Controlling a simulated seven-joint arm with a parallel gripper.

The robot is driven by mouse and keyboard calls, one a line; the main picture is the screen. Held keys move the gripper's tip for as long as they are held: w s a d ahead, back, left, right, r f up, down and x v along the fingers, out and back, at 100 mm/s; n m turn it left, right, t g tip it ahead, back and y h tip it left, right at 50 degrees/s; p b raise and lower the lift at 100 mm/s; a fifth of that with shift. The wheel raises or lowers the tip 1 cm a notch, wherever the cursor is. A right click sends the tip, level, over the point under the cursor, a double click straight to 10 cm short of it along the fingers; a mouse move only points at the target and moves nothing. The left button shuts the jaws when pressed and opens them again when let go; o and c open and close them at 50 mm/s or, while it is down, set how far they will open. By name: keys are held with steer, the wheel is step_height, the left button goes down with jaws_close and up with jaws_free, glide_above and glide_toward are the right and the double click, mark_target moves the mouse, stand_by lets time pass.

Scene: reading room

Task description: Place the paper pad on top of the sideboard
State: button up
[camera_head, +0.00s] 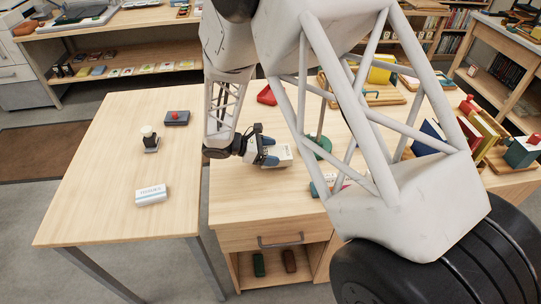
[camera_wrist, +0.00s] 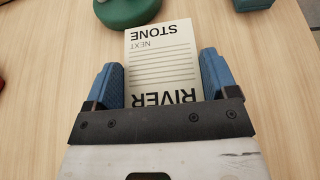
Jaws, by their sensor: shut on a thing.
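The paper pad (camera_head: 281,155) is a cream pad with dark printing. In the wrist view the pad (camera_wrist: 161,52) shows lines and the words RIVER, NEXT and STONE. My gripper (camera_head: 267,153) is shut on it, with a blue finger at each side, as the wrist view of the gripper (camera_wrist: 162,85) also shows. The pad is over a wooden cabinet (camera_head: 243,203) with a drawer and an open shelf below; I cannot tell if it touches the top. This cabinet may be the sideboard; no label settles that.
A wooden table (camera_head: 100,215) adjoins on the left, holding a white labelled box (camera_head: 151,195), a stamp (camera_head: 150,140) and a dark block with a red top (camera_head: 177,117). A red object (camera_head: 267,96) and a green round object (camera_head: 321,147) are near the pad. The cabinet's front left top is clear.

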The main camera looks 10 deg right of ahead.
steer(key=shift+f, duration=0.9)
steer(key=shift+f, duration=0.1)
steer(key=o, duration=0.9)
steer(key=shift+v, duration=6.05)
steer(key=shift+d+r, duration=0.15)
steer(key=shift+r, duration=0.1)
